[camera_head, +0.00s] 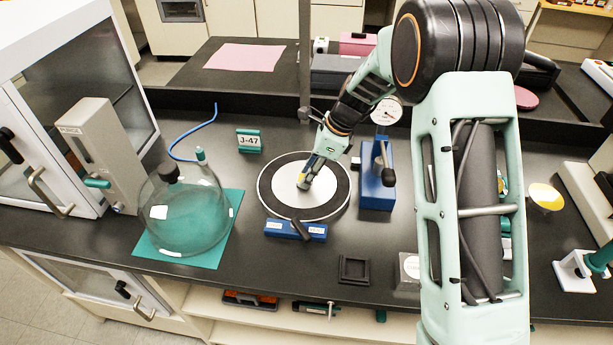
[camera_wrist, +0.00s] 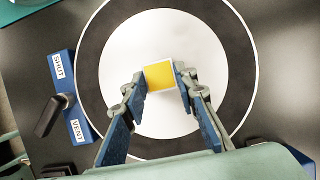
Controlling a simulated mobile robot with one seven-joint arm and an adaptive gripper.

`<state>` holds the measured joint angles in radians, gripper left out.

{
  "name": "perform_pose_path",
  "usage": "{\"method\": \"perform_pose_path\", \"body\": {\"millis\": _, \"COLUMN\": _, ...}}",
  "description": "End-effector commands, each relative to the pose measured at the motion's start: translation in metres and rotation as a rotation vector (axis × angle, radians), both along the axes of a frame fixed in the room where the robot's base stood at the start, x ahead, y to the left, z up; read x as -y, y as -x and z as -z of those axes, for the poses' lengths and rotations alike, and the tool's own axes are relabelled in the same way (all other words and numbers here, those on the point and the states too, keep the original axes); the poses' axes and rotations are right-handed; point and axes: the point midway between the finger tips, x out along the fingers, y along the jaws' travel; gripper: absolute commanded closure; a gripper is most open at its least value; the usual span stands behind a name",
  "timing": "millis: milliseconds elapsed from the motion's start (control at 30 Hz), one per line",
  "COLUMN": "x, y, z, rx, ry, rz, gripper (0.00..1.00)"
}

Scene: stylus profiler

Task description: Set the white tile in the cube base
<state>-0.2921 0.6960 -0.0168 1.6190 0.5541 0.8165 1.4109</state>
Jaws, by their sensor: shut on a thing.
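My gripper (camera_head: 304,181) is over the round white disc with a black ring (camera_head: 276,190) on the bench. In the wrist view its two fingers (camera_wrist: 161,80) are shut on opposite sides of a small square tile (camera_wrist: 159,75). The tile has a yellow face and a thin white edge. It lies on or just above the disc; I cannot tell which. A small black square holder with a raised rim (camera_head: 354,269), which looks like the cube base, sits empty near the bench's front edge, right of and nearer than the disc.
A blue valve block marked SHUT and VENT (camera_wrist: 75,110) stands beside the disc. A blue dial gauge stand (camera_head: 377,190) is right of it. A glass flask (camera_head: 185,215) stands left on a teal mat. A grey block (camera_head: 407,270) sits right of the black holder.

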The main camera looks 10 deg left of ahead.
Motion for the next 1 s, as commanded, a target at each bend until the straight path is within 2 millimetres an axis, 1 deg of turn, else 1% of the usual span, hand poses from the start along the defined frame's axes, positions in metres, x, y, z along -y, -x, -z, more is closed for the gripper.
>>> {"method": "perform_pose_path", "body": {"millis": 167, "x": 0.000, "y": -0.001, "z": -0.013, "rx": 0.003, "ry": -0.001, "rz": -0.001, "gripper": 0.90}}
{"method": "perform_pose_path", "body": {"millis": 300, "x": 0.000, "y": 0.000, "z": -0.034, "rx": 0.004, "ry": 0.000, "rz": 0.000, "gripper": 0.90}}
{"method": "perform_pose_path", "body": {"millis": 467, "x": 0.005, "y": 0.018, "z": -0.052, "rx": 0.003, "ry": -0.001, "rz": -0.001, "gripper": 0.90}}
{"method": "perform_pose_path", "body": {"millis": 733, "x": 0.015, "y": 0.048, "z": -0.089, "rx": 0.004, "ry": 0.000, "rz": 0.001, "gripper": 0.90}}
{"method": "perform_pose_path", "body": {"millis": 1000, "x": 0.027, "y": 0.087, "z": -0.107, "rx": 0.003, "ry": -0.001, "rz": -0.001, "gripper": 0.90}}
